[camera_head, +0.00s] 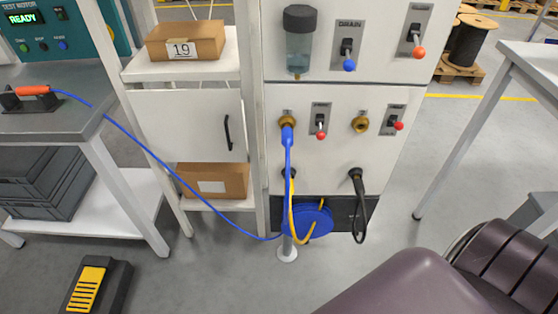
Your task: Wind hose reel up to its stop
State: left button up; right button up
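The hose reel appears to be the blue round drum (310,222) low at the front of the white panel, near a pale stand foot (287,254) on the floor. A yellow hose (292,215) hangs in front of the drum. A thin blue hose (175,172) runs slack from near the drum up to an orange-handled tool (33,91) on the left bench. A blue connector (287,135) sits at a brass port (287,121) above the reel. I cannot make out a crank or a stop. Neither gripper shows.
The white panel (330,153) carries levers and a brass port (361,125). A black cable (359,205) hangs at its right. A shelf with boxes (187,41) and a bench (45,122) stand left. A black-yellow pedal (92,285) is on the floor. A table (530,62) stands right.

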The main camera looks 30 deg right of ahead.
aim_at(305, 214)
jog(key=z, duration=1.3)
